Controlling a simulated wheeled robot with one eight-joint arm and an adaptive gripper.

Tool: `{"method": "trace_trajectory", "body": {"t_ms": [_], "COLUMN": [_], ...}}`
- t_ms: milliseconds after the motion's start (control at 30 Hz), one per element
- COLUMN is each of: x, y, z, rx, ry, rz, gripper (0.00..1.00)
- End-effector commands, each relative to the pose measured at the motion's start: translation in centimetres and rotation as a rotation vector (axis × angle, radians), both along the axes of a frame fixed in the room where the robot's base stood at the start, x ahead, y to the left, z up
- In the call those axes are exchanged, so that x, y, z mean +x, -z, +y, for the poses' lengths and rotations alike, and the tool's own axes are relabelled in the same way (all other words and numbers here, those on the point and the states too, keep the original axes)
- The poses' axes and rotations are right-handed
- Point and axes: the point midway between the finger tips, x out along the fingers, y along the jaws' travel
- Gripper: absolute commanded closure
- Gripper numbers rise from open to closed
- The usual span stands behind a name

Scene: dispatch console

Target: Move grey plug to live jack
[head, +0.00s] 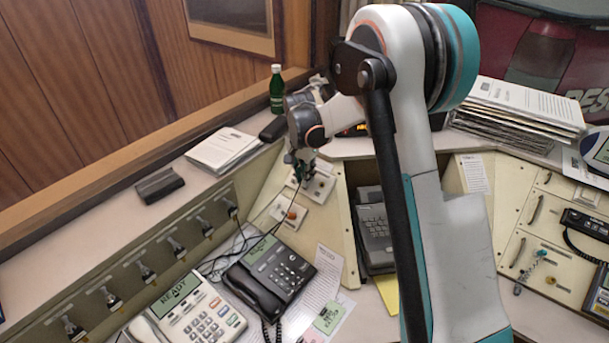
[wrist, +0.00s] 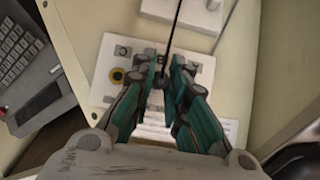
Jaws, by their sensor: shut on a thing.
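My gripper (head: 301,158) is over the cream panel beside the wooden wall; it also shows in the wrist view (wrist: 172,78). Its teal fingers are shut on the grey plug (wrist: 160,82), which looks dark and is mostly hidden between them. A black cable runs up from the plug in the wrist view. I cannot tell which jack is live, or whether the plug touches the plate.
A black desk phone (head: 268,275) and a white phone (head: 190,315) stand nearby with loose cables. A row of hanging plugs (head: 145,270) lines the left panel. A green bottle (head: 276,90) stands on the ledge behind my gripper. A grey keypad unit (head: 374,230) is to the right.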

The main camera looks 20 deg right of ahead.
Motion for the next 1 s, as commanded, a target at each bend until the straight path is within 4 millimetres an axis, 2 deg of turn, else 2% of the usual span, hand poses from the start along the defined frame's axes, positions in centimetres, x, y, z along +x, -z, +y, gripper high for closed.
{"method": "trace_trajectory", "body": {"t_ms": [400,433,500,767,800,867,1000], "x": [0.20,0.19,0.19,0.19,0.18,0.19,0.19], "y": [0.40,0.38,0.37,0.35,0.35,0.35,0.34], "z": [-0.30,-0.30,-0.30,-0.28,-0.27,-0.26,-0.26], "rx": [0.000,0.000,0.000,0.000,0.000,0.000,0.000], "ry": [0.001,0.001,0.001,0.000,0.000,0.000,0.000], "rz": [0.000,0.000,0.000,0.000,0.000,0.000,0.000], "gripper": [1.00,0.79,0.63,0.62,0.53,0.44,0.42]}}
